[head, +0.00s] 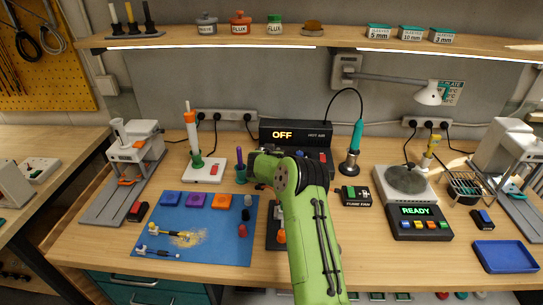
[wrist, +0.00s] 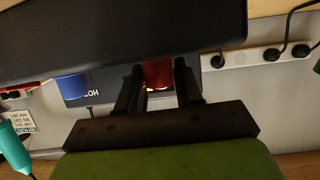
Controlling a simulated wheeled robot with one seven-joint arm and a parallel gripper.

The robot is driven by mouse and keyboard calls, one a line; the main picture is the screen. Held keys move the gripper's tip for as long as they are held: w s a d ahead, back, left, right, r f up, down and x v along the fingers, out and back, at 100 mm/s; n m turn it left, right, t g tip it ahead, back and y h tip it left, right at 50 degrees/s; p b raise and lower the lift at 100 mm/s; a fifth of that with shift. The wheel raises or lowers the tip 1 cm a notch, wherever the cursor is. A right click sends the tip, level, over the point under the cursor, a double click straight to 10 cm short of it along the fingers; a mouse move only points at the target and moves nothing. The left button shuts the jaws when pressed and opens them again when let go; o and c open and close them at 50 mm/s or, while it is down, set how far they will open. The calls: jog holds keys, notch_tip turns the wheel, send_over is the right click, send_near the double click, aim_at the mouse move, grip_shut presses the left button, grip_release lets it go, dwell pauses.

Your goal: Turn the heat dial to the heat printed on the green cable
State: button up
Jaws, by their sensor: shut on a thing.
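The hot air station (head: 290,125) stands at the back centre in the head view; its display reads OFF in orange. My gripper (head: 252,162) reaches its front from the left of my arm, which hides much of the station's lower part. In the wrist view my gripper (wrist: 155,85) is shut on a red dial (wrist: 156,72), which appears to be the heat dial. A blue dial (wrist: 72,87) shows to its left, apart from the fingers. The dial's pointer and scale cannot be read. I cannot pick out a green cable or its print.
A blue mat (head: 215,255) with cable pieces lies at front left. A fume fan switch box (head: 356,195) and a unit reading READY (head: 420,212) stand at right. The front centre-right bench is clear.

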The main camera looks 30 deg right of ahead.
jog(key=shift+f+m+g+h+b, duration=0.1)
jog(key=shift+m+g+h+b, duration=1.2)
jog(key=shift+m+g, duration=0.5)
jog(key=shift+m, duration=0.3)
jog(key=o, duration=1)
jog(key=v, duration=1.5)
jog(key=shift+a, duration=0.4)
